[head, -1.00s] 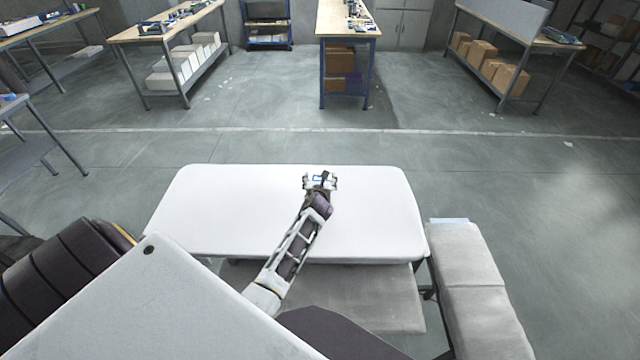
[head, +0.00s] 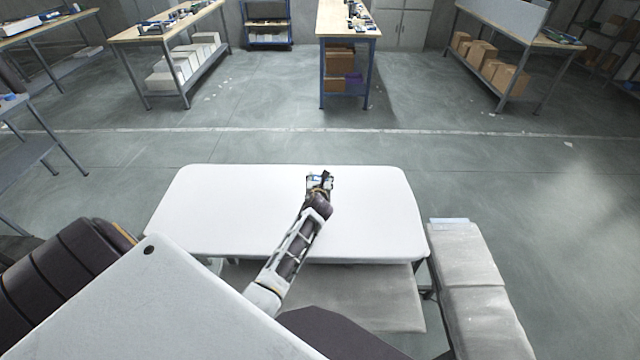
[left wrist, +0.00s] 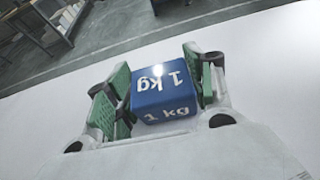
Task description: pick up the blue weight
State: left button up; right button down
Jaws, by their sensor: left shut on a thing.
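The blue weight (left wrist: 165,92) is a small blue block marked "1 kg" in white. In the left wrist view it sits between the green-padded fingers of my left gripper (left wrist: 160,95), which are closed against its two sides. In the head view my left gripper (head: 320,180) is over the far part of the white table (head: 230,205), and only a sliver of the blue weight (head: 318,177) shows between its fingers. I cannot tell whether the weight touches the table top. My right gripper is not in view.
The white table top is otherwise bare. A grey padded bench (head: 470,285) stands close by its right side. Workbenches with tools and boxes (head: 345,28) stand at the back, across open floor.

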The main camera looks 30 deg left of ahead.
aim_at(320, 179)
pick_arm(q)
grip_shut()
jog(key=shift+w+r, duration=0.1)
jog(key=shift+r, duration=0.1)
jog(key=shift+r+p, duration=0.45)
jog(key=shift+r, duration=4.5)
